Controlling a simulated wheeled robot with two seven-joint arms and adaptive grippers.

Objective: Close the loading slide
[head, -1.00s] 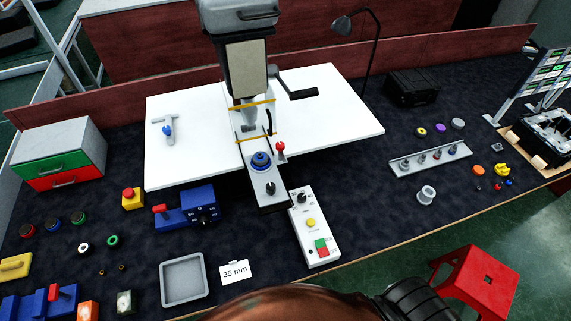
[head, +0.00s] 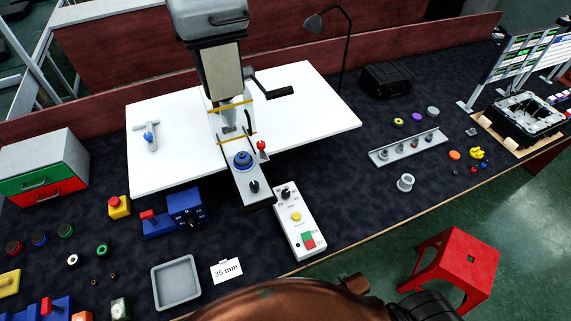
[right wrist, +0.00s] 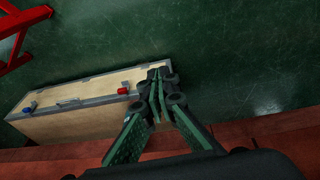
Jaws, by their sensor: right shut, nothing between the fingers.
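The press (head: 222,75) stands on a white base plate (head: 310,100) in the head view. The loading slide (head: 247,191) sticks out from its front, toward me, with a blue round fixture (head: 243,160) and a black knob on it. A red-topped lever (head: 261,146) stands beside the slide. My right gripper (right wrist: 158,72) shows in the right wrist view. Its green-padded fingers are together and empty, above the floor and a wooden crate, away from the slide. My left gripper is in neither view.
A white control box (head: 299,222) lies right of the slide's front end. A blue switch unit (head: 185,210) and grey tray (head: 175,282) are to its left. A red stool (head: 455,262) stands by the table. The wooden crate (right wrist: 80,105) lies below my right gripper.

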